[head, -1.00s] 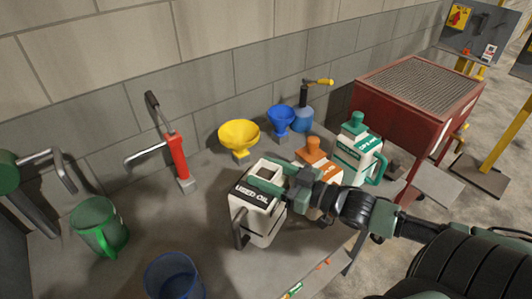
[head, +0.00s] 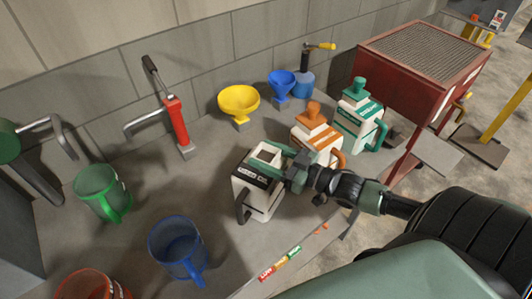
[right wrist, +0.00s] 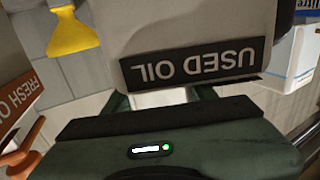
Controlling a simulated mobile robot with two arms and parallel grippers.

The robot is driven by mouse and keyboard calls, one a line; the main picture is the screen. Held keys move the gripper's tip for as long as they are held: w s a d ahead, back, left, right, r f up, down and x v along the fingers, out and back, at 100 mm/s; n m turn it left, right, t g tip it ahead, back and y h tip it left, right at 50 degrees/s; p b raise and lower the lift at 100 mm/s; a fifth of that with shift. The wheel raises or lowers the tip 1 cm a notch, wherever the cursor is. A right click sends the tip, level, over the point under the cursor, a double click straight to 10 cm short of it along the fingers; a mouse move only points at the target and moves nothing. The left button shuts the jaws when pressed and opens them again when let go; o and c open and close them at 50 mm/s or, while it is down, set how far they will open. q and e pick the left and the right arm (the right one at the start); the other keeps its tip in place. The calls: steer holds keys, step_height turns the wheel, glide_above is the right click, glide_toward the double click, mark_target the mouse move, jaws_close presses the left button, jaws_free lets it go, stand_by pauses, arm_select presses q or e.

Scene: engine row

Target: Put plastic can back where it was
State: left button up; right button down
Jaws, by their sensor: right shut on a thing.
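The white plastic can with a black "USED OIL" label (head: 262,199) is near the middle of the bench in the head view. My left gripper is not in view.
An orange-capped can (head: 311,137) and a green-capped can (head: 358,118) stand behind right. Yellow (head: 238,101) and blue (head: 281,85) funnels stand near the wall. Green (head: 97,190), blue (head: 177,247) and red (head: 92,285) jugs are left. Clear bench (head: 215,185) lies left of the held can.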

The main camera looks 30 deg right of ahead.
steer(key=shift+c, duration=2.4)
jaws_free()
steer(key=shift+s+d, duration=0.2)
steer(key=shift+s, duration=0.3)
steer(key=b+v, duration=0.1)
steer(key=v, duration=1)
